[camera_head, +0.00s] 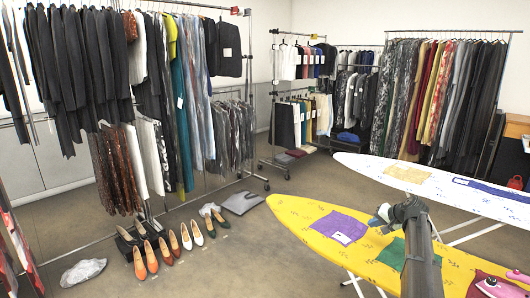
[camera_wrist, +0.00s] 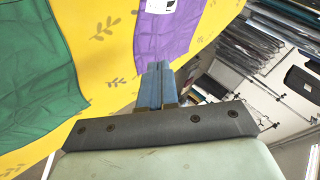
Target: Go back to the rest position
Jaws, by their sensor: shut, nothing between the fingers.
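My gripper (camera_head: 375,220) is over the yellow ironing board (camera_head: 290,215) in the head view, between a purple cloth (camera_head: 340,229) and a green cloth (camera_head: 391,254). In the wrist view my gripper (camera_wrist: 156,70) has its blue-grey fingers together with nothing between them. There the purple cloth (camera_wrist: 163,38) with a white label lies beyond the fingertips, and the green cloth (camera_wrist: 35,80) is at the left. The fingertips look apart from the board, though the height is hard to judge. My arm hides part of the board.
A white ironing board (camera_head: 465,196) with an orange cloth (camera_head: 409,174) and a blue cloth stands behind. Pink irons (camera_head: 497,288) sit at the lower right. Clothes racks (camera_head: 120,90) line the back and left; several shoes (camera_head: 150,257) stand on the floor. Open floor (camera_head: 235,265) lies left of the yellow board.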

